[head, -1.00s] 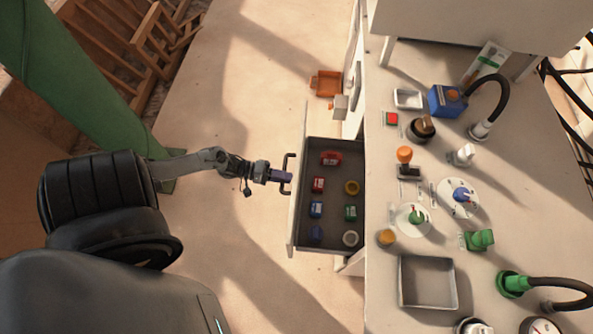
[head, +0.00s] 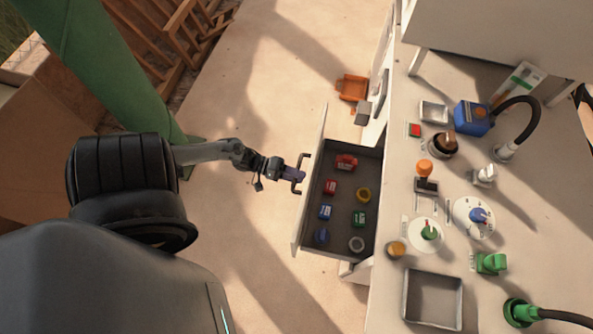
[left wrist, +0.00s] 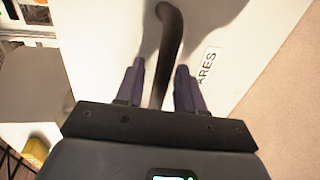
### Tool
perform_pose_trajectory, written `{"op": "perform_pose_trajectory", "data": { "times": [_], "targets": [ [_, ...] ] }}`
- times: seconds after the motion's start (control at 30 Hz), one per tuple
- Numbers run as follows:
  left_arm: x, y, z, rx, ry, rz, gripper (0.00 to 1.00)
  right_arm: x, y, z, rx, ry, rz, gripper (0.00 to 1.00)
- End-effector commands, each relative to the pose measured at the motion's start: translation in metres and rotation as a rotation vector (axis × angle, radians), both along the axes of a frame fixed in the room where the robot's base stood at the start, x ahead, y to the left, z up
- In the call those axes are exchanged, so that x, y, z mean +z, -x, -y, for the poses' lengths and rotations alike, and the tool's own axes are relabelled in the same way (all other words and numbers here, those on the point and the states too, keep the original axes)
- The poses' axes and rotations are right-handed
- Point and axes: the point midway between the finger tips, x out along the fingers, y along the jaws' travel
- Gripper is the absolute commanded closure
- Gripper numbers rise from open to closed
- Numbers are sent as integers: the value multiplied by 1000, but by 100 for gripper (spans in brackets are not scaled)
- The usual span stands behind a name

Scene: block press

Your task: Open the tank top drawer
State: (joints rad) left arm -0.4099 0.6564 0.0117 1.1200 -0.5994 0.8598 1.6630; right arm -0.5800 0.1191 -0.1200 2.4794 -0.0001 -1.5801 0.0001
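A grey drawer (head: 340,240) is pulled well out of the white bench, with several small coloured parts inside. Its white front (head: 311,180) carries a dark bar handle (head: 299,188), also seen in the left wrist view (left wrist: 170,30). A label (left wrist: 206,68) on the front ends in "ARES". My left gripper (head: 300,175) is at the handle. In the left wrist view the purple fingers (left wrist: 160,85) stand on either side of the bar, with narrow gaps showing, so they look open around it. My right gripper is not in view.
The bench top (head: 400,300) holds dials, knobs, hoses and a grey tray (head: 433,299). An orange bin (head: 353,88) lies beyond the drawer, by the bench. The floor (head: 260,110) left of the drawer is clear. A green post (head: 115,75) stands at upper left.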

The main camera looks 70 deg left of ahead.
Motion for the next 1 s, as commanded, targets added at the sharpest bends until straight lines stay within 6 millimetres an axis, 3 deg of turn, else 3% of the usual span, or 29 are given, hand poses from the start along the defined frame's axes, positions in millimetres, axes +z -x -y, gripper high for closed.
{"op": "perform_pose_trajectory", "data": {
  "times": [0.17, 0.6, 1.0],
  "targets": [
    [4, 13, -10, 1, -2, -3, 62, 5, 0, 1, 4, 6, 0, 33],
    [18, 70, -49, 0, -2, -2, 62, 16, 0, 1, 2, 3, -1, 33],
    [22, 86, -60, 0, 0, 1, 62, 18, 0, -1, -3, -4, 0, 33]
  ]
}}
